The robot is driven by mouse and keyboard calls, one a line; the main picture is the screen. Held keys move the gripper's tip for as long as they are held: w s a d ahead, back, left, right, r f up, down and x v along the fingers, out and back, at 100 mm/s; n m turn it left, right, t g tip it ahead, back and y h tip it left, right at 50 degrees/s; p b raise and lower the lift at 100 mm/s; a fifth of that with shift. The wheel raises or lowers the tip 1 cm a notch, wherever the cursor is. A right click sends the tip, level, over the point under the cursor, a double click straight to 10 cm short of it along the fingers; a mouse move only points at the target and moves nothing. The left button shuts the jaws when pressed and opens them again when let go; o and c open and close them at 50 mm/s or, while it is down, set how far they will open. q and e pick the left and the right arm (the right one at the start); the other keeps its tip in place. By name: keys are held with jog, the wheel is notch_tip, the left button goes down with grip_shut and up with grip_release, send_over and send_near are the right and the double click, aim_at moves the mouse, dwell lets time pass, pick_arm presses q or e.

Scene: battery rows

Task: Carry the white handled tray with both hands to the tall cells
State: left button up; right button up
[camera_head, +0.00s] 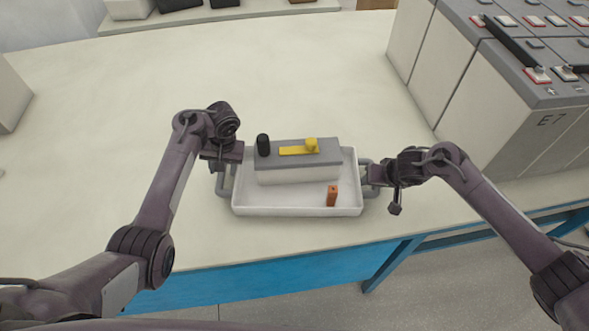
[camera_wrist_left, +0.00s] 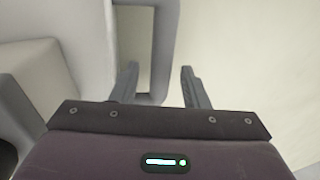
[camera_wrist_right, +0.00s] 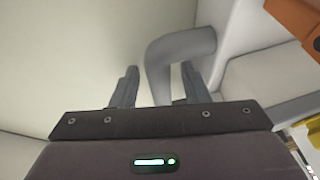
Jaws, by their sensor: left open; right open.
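The white tray (camera_head: 290,212) stands on the pale table, with a grey handle at each side. It holds a white block with a grey top (camera_head: 298,175), which carries a black knob, a yellow bar and a yellow knob, and a small orange piece (camera_head: 332,195). My left gripper (camera_wrist_left: 160,85) is open, with the left handle (camera_wrist_left: 165,45) between its fingers. My right gripper (camera_wrist_right: 160,83) is open, with the right handle (camera_wrist_right: 178,48) between its fingers. The tall white cells with grey tops (camera_head: 482,80) stand at the right, one marked E7.
The table (camera_head: 100,120) is clear left of and behind the tray. Its blue front edge (camera_head: 280,272) lies close before the tray. Boxes and dark objects stand at the far edge. A grey-white block (camera_head: 10,95) stands at the far left. Black bars and red terminals top the tall cells.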

jog(key=shift+r, duration=0.2)
pick_arm(q)
notch_tip(320, 180, up, 10)
jog(key=d, duration=0.2)
jog(key=shift+r, duration=0.15)
pick_arm(e)
jog(key=v, duration=1.1)
jog(key=shift+s+d+r, duration=0.15)
jog(key=shift+d+r, duration=0.05)
jog(key=shift+r, duration=0.05)
pick_arm(q)
jog(key=a+p, duration=0.2)
jog(key=a, duration=0.4)
pick_arm(e)
notch_tip(320, 180, up, 2)
jog(key=shift+r, duration=0.15)
pick_arm(q)
jog(key=shift+w, duration=0.1)
